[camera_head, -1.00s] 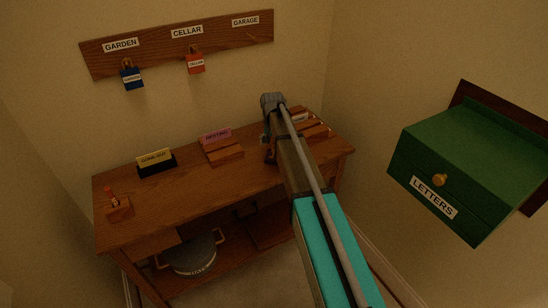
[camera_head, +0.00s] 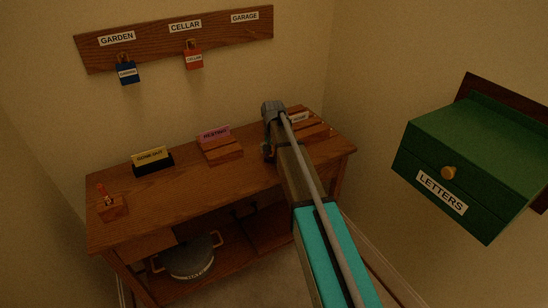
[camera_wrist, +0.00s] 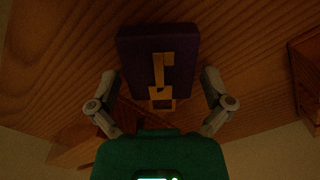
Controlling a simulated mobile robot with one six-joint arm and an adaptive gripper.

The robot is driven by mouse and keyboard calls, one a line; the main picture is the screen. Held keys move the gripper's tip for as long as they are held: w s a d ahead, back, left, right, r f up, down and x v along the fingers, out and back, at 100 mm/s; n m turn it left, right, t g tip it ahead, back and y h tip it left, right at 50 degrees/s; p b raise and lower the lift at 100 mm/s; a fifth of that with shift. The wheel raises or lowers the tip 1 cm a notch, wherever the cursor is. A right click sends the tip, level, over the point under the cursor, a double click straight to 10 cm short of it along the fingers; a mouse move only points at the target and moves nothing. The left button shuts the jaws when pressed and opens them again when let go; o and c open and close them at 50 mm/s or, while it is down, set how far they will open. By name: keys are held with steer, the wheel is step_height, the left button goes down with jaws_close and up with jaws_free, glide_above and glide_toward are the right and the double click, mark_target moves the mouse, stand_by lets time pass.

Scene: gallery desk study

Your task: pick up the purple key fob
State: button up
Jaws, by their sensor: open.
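The purple key fob (camera_wrist: 181,45) is a dark purple block with a gold key shape on its face. It shows in the wrist view over the wooden desk top. My gripper (camera_wrist: 160,80) is open, with one grey finger on each side of the fob's lower part. Gaps show between the fingers and the fob; I cannot tell how far above the desk the fingertips are. In the head view my own arm hides the fob and most of the gripper over the right part of the desk (camera_head: 190,185).
On the desk stand a yellow-card holder (camera_head: 152,160), a pink-card holder (camera_head: 221,148) and a small block with a red-tipped peg (camera_head: 112,206). A green LETTERS box (camera_head: 440,165) juts from the right wall. Blue (camera_head: 127,72) and red (camera_head: 194,58) tags hang on the back wall board.

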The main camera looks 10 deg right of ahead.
stand_by(0.4)
steer(key=c, duration=0.9)
steer(key=shift+r, duration=0.1)
step_height(320, 180, up, 3)
steer(key=p, duration=0.2)
steer(key=shift+f+p, duration=0.2)
steer(key=shift+p, duration=0.2)
steer(key=s+r+p, duration=1)
steer(key=s, duration=0.4)
steer(key=shift+a, duration=0.45)
steer(key=shift+r, duration=0.1)
